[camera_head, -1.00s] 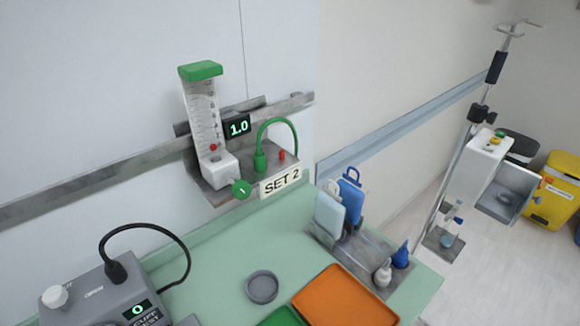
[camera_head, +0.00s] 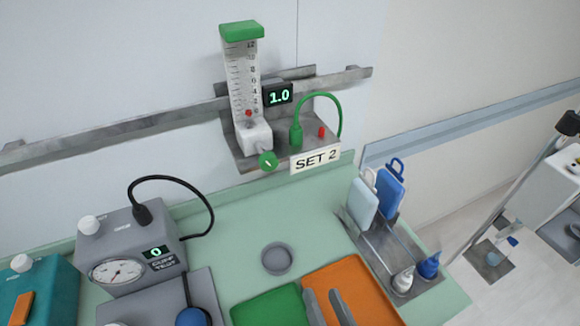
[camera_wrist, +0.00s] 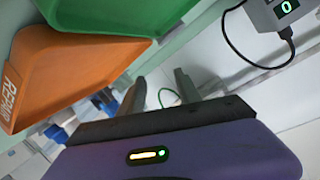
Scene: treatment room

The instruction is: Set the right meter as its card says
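The meter (camera_head: 243,85) is a clear upright tube with a scale, a green cap and a red ball low inside. Its display (camera_head: 279,96) reads 1.0. A green round knob (camera_head: 268,161) sits at the front of its white base. The card (camera_head: 315,159) below reads SET 2. My gripper (camera_head: 324,293) shows at the bottom of the head view, in front of the orange tray, well below the knob. In the wrist view its two fingers (camera_wrist: 158,76) stand apart with nothing between them.
A grey cuff-test box (camera_head: 130,240) with a gauge, a 0 display and a black cable stands left. The counter holds a grey dish (camera_head: 276,258), a green tray (camera_head: 268,306), an orange tray (camera_head: 365,290) and a rack (camera_head: 385,245) with bottles. The green counter (camera_head: 235,225) below the meter is clear.

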